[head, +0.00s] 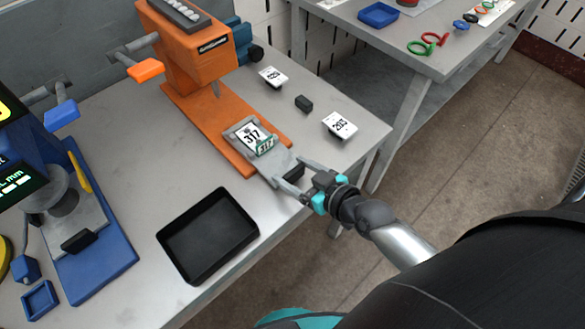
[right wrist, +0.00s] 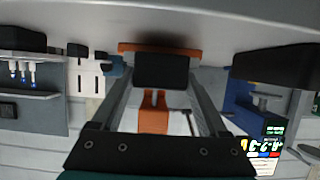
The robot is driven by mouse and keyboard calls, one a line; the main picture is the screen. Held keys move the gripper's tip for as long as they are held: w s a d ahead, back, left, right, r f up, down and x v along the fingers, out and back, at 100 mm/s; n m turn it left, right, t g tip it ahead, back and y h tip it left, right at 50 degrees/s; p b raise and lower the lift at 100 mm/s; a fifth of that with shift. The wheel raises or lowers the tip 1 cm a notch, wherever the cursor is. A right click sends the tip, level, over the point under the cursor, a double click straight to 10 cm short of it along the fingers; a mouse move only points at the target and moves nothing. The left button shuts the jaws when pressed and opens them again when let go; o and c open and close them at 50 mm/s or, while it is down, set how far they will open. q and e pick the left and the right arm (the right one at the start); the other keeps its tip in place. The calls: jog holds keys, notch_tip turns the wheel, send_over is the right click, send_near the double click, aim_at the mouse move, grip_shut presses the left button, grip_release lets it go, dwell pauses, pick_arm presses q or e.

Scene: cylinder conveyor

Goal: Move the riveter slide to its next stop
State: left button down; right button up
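The orange riveter (head: 195,45) stands on the grey table. Its grey slide (head: 275,163) sticks out of the front of the orange base, carrying a white plate marked 317 (head: 250,135) and a green-edged 317 tag (head: 265,147). The slide's black handle (head: 293,173) is at its outer end. My right gripper (head: 289,171) is at this handle, with one finger on each side of it. In the right wrist view, the handle (right wrist: 161,70) sits between the fingertips; the fingers look spread, and firm contact is not visible. My left gripper is not in view.
A black tray (head: 208,235) lies in front. White cards 529 (head: 273,76) and 203 (head: 340,125) and a small black block (head: 304,103) lie right of the riveter. A blue machine (head: 95,240) stands at left. A second table (head: 440,60) is behind at right.

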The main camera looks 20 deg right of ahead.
jog(key=shift+o, duration=0.7)
jog(key=shift+s, duration=0.15)
jog(key=shift+o, duration=0.9)
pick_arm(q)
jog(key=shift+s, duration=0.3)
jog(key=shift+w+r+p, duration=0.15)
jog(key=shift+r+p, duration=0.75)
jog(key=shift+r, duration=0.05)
pick_arm(e)
jog(key=v, duration=1.5)
jog(key=shift+d, duration=0.1)
